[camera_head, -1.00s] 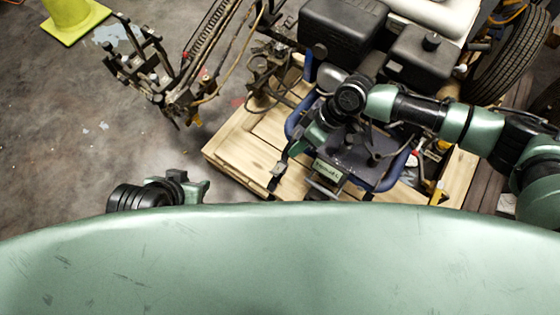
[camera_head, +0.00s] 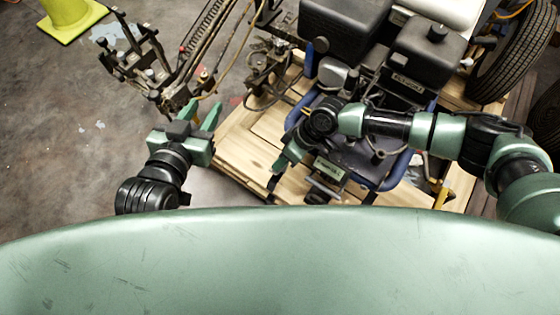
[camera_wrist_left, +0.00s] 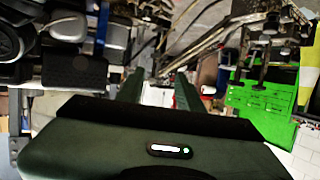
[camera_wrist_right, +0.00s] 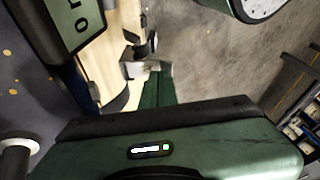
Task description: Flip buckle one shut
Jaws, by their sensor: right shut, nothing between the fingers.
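A pale metal buckle (camera_wrist_right: 130,69) on a dark strap (camera_wrist_right: 116,102) shows in the right wrist view, at the edge of the wooden pallet. My right gripper (camera_wrist_right: 158,72) has its fingers together, with the tips right by the buckle's metal; I cannot tell if they touch. In the head view the right gripper (camera_head: 275,172) points down at the pallet's near edge and mostly hides the buckle. I cannot make out the buckle's lever position. My left gripper (camera_head: 201,112) is open and empty, left of the pallet; its spread fingers show in the left wrist view (camera_wrist_left: 158,88).
The line striper (camera_head: 345,35) stands on the wooden pallet (camera_head: 240,150). A metal linkage (camera_head: 150,70) lies beyond my left gripper.

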